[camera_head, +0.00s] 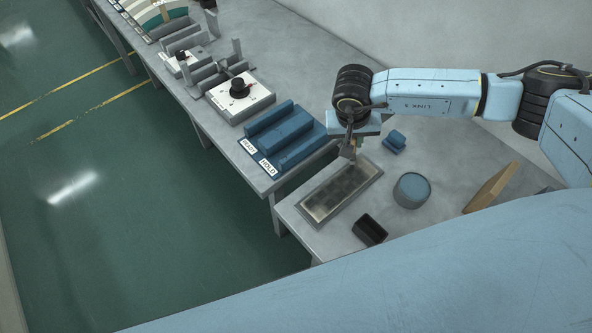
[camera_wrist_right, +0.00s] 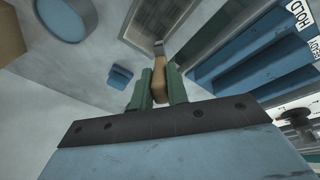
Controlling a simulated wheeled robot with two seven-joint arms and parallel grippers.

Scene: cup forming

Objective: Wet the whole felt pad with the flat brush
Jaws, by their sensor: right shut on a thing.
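The felt pad (camera_head: 341,191) lies in a shallow grey rectangular tray on the near table. Much of its surface looks dark and blotchy, with paler brownish areas towards the near-left end and along the edges. My right gripper (camera_head: 353,143) is above the tray's far end, shut on the flat brush (camera_head: 348,152). In the right wrist view, the green fingers (camera_wrist_right: 160,88) grip the brush's wooden handle (camera_wrist_right: 159,83), and its metal end points towards the pad (camera_wrist_right: 208,30). I cannot tell whether the bristles touch the pad. My left gripper is not in view.
Right of the tray stand a round blue-topped container (camera_head: 411,188), a small blue block (camera_head: 394,141) and a tilted wooden board (camera_head: 491,187). A blue slotted fixture (camera_head: 283,140) labelled HOLD lies left.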

